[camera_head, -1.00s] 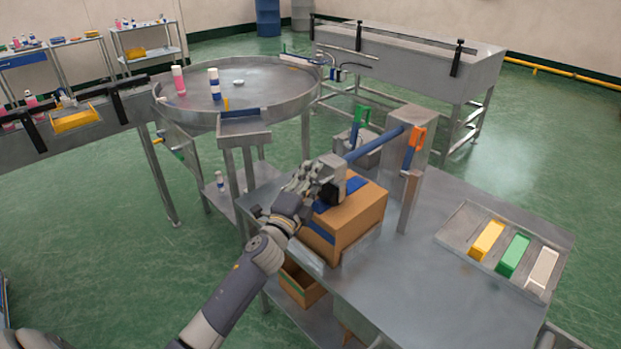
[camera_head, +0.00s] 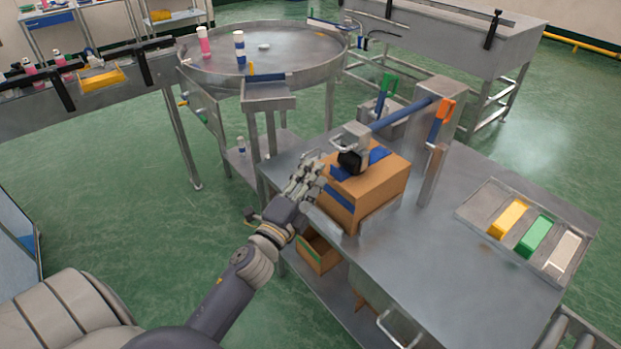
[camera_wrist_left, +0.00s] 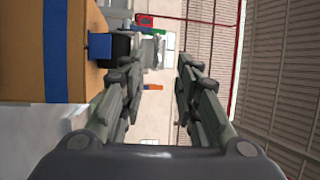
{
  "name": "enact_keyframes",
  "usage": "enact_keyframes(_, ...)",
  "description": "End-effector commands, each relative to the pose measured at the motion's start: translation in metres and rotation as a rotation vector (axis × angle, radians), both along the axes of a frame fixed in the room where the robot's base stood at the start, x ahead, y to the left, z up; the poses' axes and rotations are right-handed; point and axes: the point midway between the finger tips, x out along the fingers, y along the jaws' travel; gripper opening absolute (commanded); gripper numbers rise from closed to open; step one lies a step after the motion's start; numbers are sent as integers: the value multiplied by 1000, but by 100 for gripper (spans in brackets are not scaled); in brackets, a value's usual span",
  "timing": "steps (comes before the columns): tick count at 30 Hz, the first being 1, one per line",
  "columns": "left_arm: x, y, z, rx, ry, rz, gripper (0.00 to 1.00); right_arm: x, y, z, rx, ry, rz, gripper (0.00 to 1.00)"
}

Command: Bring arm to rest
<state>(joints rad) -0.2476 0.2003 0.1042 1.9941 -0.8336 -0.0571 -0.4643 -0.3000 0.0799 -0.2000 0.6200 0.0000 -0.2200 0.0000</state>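My left arm comes in from the bottom left in the head view. Its gripper (camera_head: 308,178) is beside the left face of a cardboard box (camera_head: 375,190) with blue tape, on the metal table (camera_head: 440,270). In the left wrist view the two fingers (camera_wrist_left: 158,95) stand apart with nothing between them, and the box (camera_wrist_left: 45,50) is at the left. A taping head (camera_head: 352,150) on a blue bar rests at the top of the box, apart from the fingers. My right gripper is not in view.
A tray (camera_head: 480,215) with yellow, green and white blocks lies on the table's right. A round metal turntable (camera_head: 290,50) with bottles stands behind left. An open carton (camera_head: 320,252) is on the shelf below. Green floor is free at the left.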

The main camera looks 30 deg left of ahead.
Motion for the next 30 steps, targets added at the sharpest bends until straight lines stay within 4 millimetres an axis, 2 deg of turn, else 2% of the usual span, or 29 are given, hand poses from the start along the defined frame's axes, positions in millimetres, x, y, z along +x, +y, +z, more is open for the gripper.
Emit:
enact_keyframes(17, -2, 0, 0, 1, 0, 0, 30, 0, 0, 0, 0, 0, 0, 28)
enact_keyframes(20, -1, 0, -11, -17, 19, 0, 30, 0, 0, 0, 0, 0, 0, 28)
enact_keyframes(23, 1, 1, -47, -82, 85, 2, 30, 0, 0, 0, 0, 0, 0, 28)
enact_keyframes(26, -1, -1, -111, -196, 199, 9, 30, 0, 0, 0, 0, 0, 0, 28)
enact_keyframes(30, -20, -7, -218, -388, 391, 44, 30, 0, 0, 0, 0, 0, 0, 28)
